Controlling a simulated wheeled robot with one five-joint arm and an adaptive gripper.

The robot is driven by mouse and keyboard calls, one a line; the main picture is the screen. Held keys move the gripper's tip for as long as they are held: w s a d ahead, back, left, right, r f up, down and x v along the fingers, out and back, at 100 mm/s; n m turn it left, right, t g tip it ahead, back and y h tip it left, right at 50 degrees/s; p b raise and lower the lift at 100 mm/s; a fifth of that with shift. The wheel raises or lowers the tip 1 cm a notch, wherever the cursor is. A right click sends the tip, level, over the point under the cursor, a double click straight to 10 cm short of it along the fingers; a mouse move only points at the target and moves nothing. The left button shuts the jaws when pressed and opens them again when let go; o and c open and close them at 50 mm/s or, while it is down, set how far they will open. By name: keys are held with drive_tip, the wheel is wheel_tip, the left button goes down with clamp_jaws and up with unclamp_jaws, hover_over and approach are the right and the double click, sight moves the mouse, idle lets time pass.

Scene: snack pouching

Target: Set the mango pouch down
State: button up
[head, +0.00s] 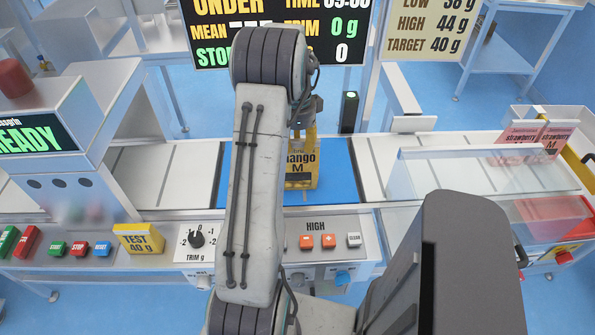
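The yellow mango pouch (301,178), with dark lettering and a large M, is upright over the blue belt section (336,180). Its left part is hidden behind my arm. My gripper (301,131) is at the pouch's top edge, partly hidden by my arm, and looks shut on it. The pouch's lower edge appears at or very near the blue surface; contact is unclear.
Pink strawberry pouches (523,137) stand in a bin at the right. A clear guard (485,172) covers the right belt. A dark post with a green light (350,112) stands behind the blue section. A READY cabinet (60,120) is at left.

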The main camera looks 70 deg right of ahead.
clamp_jaws()
idle(0.7)
